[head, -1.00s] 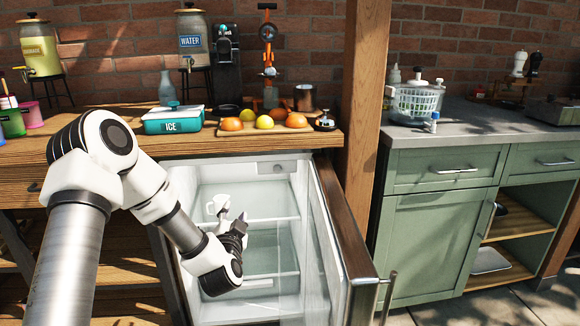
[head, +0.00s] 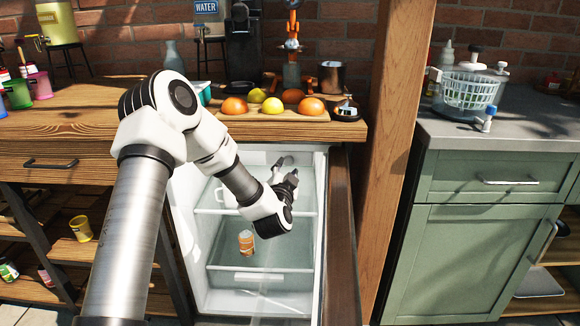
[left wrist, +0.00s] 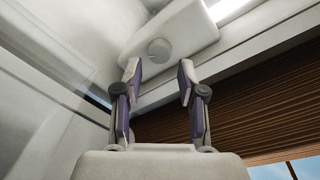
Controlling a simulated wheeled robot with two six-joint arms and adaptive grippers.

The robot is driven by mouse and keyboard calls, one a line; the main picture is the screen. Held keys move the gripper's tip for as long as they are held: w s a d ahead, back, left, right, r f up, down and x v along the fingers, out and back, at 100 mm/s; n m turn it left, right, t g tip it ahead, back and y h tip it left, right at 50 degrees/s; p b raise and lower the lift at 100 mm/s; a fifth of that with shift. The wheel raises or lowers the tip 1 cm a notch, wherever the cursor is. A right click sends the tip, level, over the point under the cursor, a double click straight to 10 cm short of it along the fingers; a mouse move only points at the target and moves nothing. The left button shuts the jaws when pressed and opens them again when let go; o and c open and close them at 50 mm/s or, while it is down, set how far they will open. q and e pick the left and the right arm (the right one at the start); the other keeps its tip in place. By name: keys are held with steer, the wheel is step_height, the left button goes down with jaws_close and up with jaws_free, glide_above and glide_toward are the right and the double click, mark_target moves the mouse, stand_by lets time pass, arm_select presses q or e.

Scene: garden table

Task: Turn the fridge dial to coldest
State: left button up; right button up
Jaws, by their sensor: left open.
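The fridge (head: 205,290) stands open under the wooden counter. In the left wrist view its dial (left wrist: 159,48) is a small round pale knob on a white housing (left wrist: 185,30) at the top of the inside; its setting cannot be read. My left gripper (head: 286,172) is inside the upper part of the fridge, and in the head view it hides the dial. In the left wrist view the left gripper (left wrist: 160,75) is open and empty, its fingertips on either side of and just short of the dial. My right gripper is not in view.
An orange-labelled container (head: 246,242) stands in the fridge below a glass shelf, and a white mug (head: 221,194) on the shelf. The open fridge door (head: 343,240) bounds the right side. Fruit on a board (head: 250,116) lies on the counter above.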

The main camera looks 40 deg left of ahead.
mark_target(289, 162)
arm_select(q)
steer(key=x, duration=0.2)
steer(key=shift+w+a+f, duration=0.15)
steer(key=shift+w+a, duration=0.05)
steer(key=shift+w, duration=0.2)
steer(key=shift+w+a, duration=0.15)
jaws_close()
steer(key=shift+r+m+p, duration=0.3)
steer(key=shift+p, duration=0.2)
steer(key=m+p, duration=0.8)
steer(key=p, duration=0.8)
steer(key=shift+r+g+p, duration=0.1)
steer(key=shift+g+p, duration=0.25)
steer(key=shift+g, duration=0.05)
steer(key=shift+f+m+p, duration=0.25)
steer(key=shift+m+p, duration=0.45)
steer(key=shift+p, duration=0.1)
